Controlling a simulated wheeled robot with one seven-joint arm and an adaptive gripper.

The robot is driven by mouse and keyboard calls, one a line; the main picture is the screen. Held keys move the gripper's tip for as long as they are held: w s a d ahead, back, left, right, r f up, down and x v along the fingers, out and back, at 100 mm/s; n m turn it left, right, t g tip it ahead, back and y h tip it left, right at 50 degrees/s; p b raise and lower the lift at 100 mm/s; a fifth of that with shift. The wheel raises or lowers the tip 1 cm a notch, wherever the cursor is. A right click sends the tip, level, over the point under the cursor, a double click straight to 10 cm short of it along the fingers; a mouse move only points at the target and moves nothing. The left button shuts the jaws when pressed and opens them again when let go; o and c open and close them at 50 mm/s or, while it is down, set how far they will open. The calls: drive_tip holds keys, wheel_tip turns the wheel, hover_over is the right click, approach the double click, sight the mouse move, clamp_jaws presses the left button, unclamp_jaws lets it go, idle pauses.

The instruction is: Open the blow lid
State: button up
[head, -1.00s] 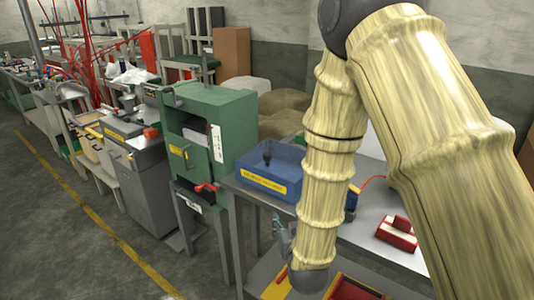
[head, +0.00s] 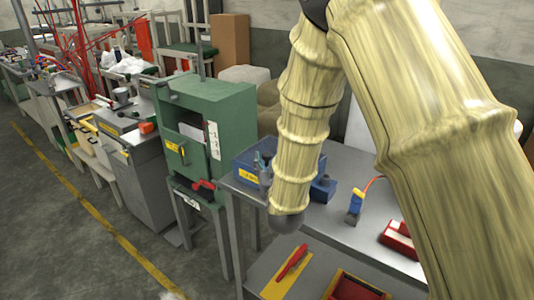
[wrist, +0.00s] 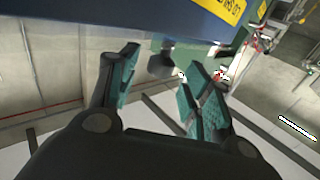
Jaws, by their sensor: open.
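No part is plainly marked as the blow lid. The green cabinet (head: 228,115) has a front panel with a yellow handle (head: 174,147) below a dark opening, and a red lever (head: 204,184) lower down. My gripper (head: 263,165) is open with teal finger pads, in front of the left part of the blue bin (head: 243,160), right of the cabinet. In the wrist view my gripper (wrist: 163,75) is empty, and a blue wall with a yellow label (wrist: 228,10) spans the top. My forearm hides much of the bin.
The grey table (head: 345,232) holds a blue and yellow tool (head: 355,207) on a red hose and a red case (head: 400,238). A red tool (head: 293,262) lies on a yellow plate below. Open floor lies left, with a yellow line (head: 95,217).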

sight(268, 158)
drive_tip(key=shift+w+a+p, duration=0.15)
drive_tip(key=shift+w, duration=0.75)
drive_tip(key=shift+w+a+p, duration=0.1)
drive_tip(key=shift+w+p, duration=0.05)
drive_tip(key=shift+w, duration=0.75)
drive_tip(key=shift+f, duration=0.1)
clamp_jaws()
